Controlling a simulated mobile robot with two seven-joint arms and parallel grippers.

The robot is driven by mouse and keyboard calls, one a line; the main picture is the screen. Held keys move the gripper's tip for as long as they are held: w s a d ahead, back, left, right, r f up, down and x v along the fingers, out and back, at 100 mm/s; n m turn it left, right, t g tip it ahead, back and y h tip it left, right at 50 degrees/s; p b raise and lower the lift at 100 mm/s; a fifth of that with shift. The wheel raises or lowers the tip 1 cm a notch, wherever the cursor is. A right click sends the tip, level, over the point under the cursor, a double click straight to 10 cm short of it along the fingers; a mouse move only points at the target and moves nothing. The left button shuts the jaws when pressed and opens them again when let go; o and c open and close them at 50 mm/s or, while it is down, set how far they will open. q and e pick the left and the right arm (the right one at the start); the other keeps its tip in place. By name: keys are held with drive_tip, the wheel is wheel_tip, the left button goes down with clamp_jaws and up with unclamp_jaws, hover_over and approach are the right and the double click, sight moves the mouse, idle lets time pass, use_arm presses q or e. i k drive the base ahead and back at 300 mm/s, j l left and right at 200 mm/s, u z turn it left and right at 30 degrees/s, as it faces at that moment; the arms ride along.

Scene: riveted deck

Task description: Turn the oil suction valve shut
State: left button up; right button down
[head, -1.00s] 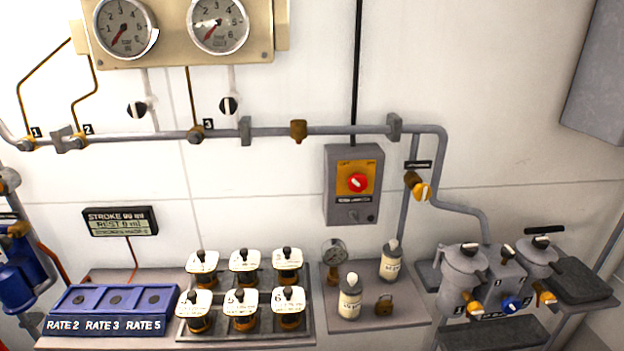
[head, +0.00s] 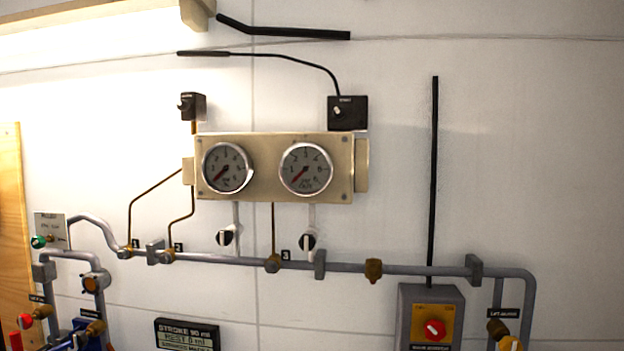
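A brass valve (head: 497,328) with a yellow handle (head: 510,343) sits on the right-hand pipe, cut by the bottom edge of the head view. Its dark label (head: 505,313) appears to end in "suction"; its first word is not clear. At the lower left are a valve with a red handle (head: 25,321) and a brass valve (head: 95,328), with labels too small to read. I cannot tell surely which is the oil suction valve. Neither of my grippers is in view.
A beige panel with two gauges (head: 228,168) hangs on the wall above a long grey pipe (head: 400,269). A grey switch box with a red knob (head: 433,330) is at the bottom right. The upper right wall is bare.

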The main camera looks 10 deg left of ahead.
sight(25, 321)
drive_tip(key=u, duration=1.4)
drive_tip(key=z, duration=0.35)
drive_tip(key=i+j+z, duration=0.2)
drive_tip(key=j+z, duration=0.2)
drive_tip(key=j, duration=0.25)
drive_tip(key=i+j+z, duration=0.2)
drive_tip(key=j, duration=0.15)
drive_tip(key=i+j+z, duration=0.1)
drive_tip(key=j, duration=0.6)
drive_tip(key=i+j+z, duration=0.1)
drive_tip(key=j, duration=0.6)
drive_tip(key=j+z, duration=0.1)
drive_tip(key=j, duration=0.6)
drive_tip(key=i, duration=0.05)
